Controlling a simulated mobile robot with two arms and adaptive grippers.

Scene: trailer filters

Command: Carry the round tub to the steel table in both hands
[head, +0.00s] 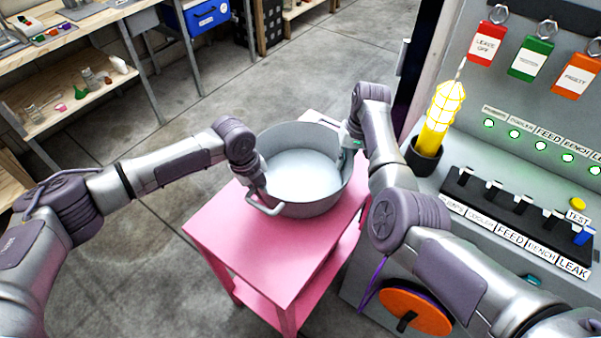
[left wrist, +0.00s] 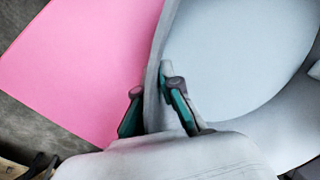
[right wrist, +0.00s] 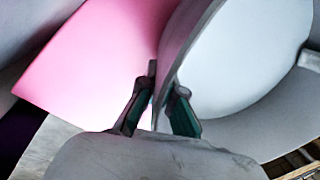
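The round tub (head: 305,203) is a wide grey metal basin with a pale inside and a loop handle at its near left. It appears to rest on the pink table (head: 235,235), toward the far end. My left gripper (head: 257,184) is on its left rim; in the left wrist view the fingers (left wrist: 158,105) straddle the tub wall (left wrist: 157,50), closed close about it. My right gripper (head: 352,143) is on the right rim; in the right wrist view its fingers (right wrist: 160,105) pinch the wall (right wrist: 178,50). I cannot make out a steel table for certain.
A grey control panel (head: 465,165) with a yellow caged lamp (head: 440,110), hanging tags and labelled switches stands close on the right. Wooden shelves (head: 75,110) and a blue drawer unit (head: 205,15) stand at the back left. Concrete floor (head: 150,220) is clear left of the pink table.

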